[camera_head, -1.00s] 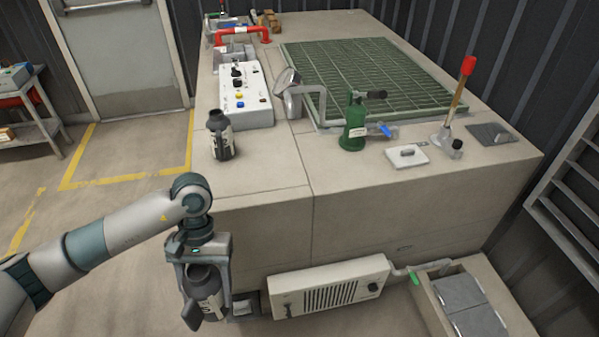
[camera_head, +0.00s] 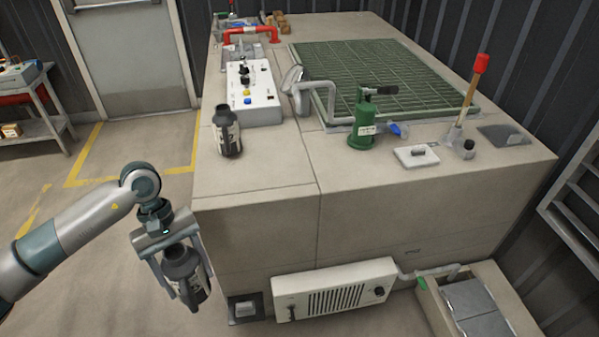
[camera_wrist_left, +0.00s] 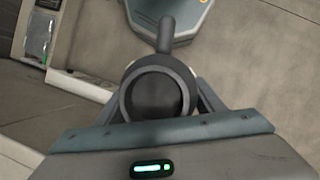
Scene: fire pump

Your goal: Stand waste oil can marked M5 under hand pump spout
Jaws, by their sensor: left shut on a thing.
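My left gripper (camera_head: 180,284) is shut on a dark grey oil can (camera_head: 187,277) with a pale label, held tilted in front of the counter's left part, below its top. The can's mark cannot be read. In the left wrist view the can (camera_wrist_left: 158,92) shows its round open mouth between the fingers. A second dark can (camera_head: 227,131) with a pale label stands upright on the counter top; its mark is too small to tell. The green hand pump (camera_head: 362,120) stands on the counter; a blue part (camera_head: 398,130) is at its right base. My right gripper is not in view.
A white control box (camera_head: 252,93) stands behind the second can. A bent grey pipe (camera_head: 318,92) and a green grating (camera_head: 385,75) lie near the pump. A red-topped lever (camera_head: 471,95) and a white plate (camera_head: 416,156) are to its right. The counter's front left top is clear.

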